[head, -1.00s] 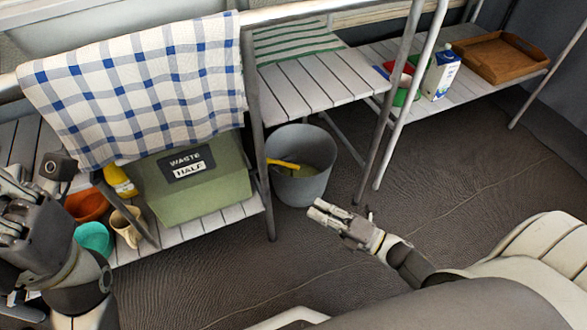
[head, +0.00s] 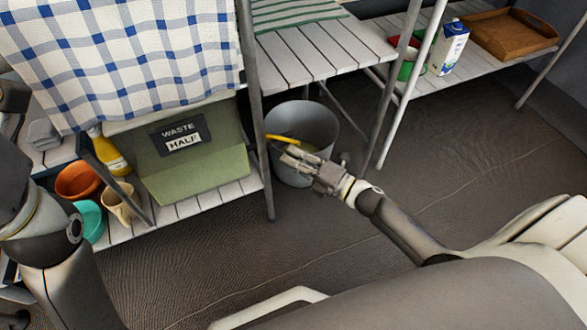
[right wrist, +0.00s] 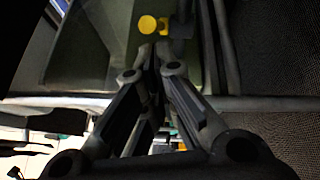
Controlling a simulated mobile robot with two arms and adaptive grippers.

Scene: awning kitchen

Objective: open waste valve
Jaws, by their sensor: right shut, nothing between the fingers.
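The green waste tank (head: 200,165), labelled "WASTE HALF", sits on the lower slatted shelf. A yellow valve lever (head: 279,138) sticks out past the shelf post, over the grey bucket (head: 318,122). How it joins the tank is hidden. My right gripper (head: 287,155) is shut and empty, its fingertips close to the lever and in front of the bucket. In the right wrist view, the lever's yellow end (right wrist: 148,25) shows just beyond the shut fingertips (right wrist: 150,55); I cannot tell whether they touch. My left arm shows at the left edge, but its fingers are out of view.
A checked cloth (head: 120,50) hangs above the tank. An orange bowl (head: 77,181), a teal bowl (head: 91,218), a beige mug (head: 118,203) and a yellow bottle (head: 108,153) crowd the shelf's left end. A metal post (head: 257,130) stands between tank and bucket. Floor in front is clear.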

